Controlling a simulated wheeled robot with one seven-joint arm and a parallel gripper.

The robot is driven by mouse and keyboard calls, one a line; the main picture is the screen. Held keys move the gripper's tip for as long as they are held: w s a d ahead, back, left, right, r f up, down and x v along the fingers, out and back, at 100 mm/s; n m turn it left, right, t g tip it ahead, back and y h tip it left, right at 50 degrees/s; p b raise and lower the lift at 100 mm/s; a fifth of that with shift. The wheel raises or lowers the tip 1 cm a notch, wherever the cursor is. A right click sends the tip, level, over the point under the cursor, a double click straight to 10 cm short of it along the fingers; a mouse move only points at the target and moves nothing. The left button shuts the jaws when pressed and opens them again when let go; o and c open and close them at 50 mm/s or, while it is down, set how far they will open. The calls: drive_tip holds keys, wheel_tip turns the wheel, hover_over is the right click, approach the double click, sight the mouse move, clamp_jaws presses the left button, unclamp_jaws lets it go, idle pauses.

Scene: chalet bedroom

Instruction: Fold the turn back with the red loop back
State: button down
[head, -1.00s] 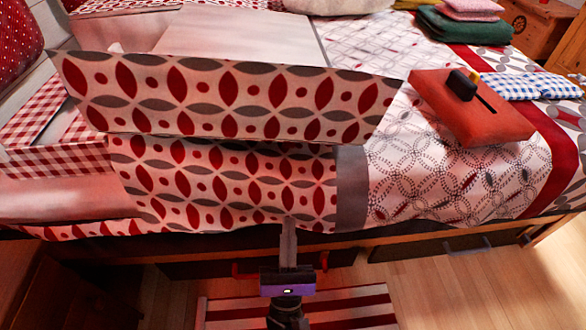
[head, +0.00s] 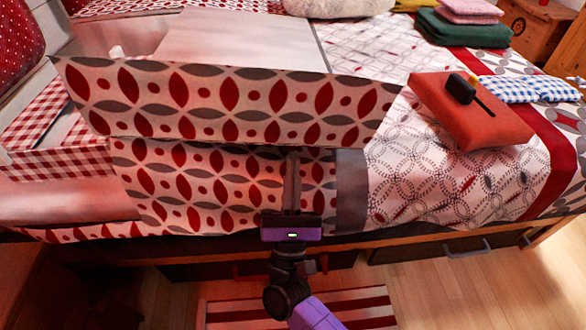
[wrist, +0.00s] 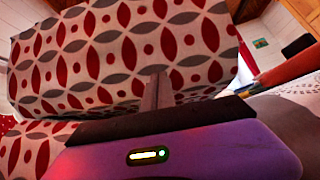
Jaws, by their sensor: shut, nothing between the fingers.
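The turn back (head: 230,105) is a broad cloth flap with red and grey petal shapes on cream. Its upper panel stands tilted up along the bed's near side, above a lower patterned part (head: 180,185) that drapes over the edge. I cannot make out a red loop on it in either view. My gripper (head: 293,158) is shut and empty, with its fingertips at the fold under the upper panel. In the wrist view the closed fingers (wrist: 160,88) point at the flap's patterned face (wrist: 125,55); whether they touch it I cannot tell.
An orange-red cushion-like block (head: 470,115) with a black item (head: 461,88) on it lies right of the flap. Folded green (head: 465,27) and pink cloths lie behind. Drawers (head: 430,248) with handles line the bed's front. A striped rug (head: 345,300) covers the floor below.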

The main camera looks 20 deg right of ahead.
drive_tip(key=shift+r, duration=0.15)
drive_tip(key=shift+d+r+n+t+y+p, duration=0.15)
drive_tip(key=shift+r+n+t+y+p, duration=0.2)
drive_tip(key=shift+r, duration=0.25)
wheel_tip(320, 180, up, 10)
drive_tip(key=n+t+y+p, duration=0.1)
drive_tip(key=n+y+p, duration=0.1)
drive_tip(key=n+y, duration=0.1)
drive_tip(key=n+t+y+p, duration=0.1)
drive_tip(key=n+y+p, duration=0.2)
drive_tip(key=n+y, duration=0.1)
drive_tip(key=shift+s+d+p, duration=0.1)
drive_tip(key=shift+d+p, duration=0.05)
drive_tip(key=shift+p, duration=0.2)
wheel_tip(320, 180, up, 10)
drive_tip(key=n+y+p, duration=0.6)
drive_tip(key=n+y, duration=0.2)
drive_tip(key=n, duration=0.1)
hover_over(297, 125)
drive_tip(key=a, duration=0.4)
drive_tip(key=shift+s+a+r+g, duration=0.1)
drive_tip(key=shift+s+r+g, duration=0.1)
drive_tip(key=shift+g, duration=0.25)
drive_tip(key=shift+f, duration=0.1)
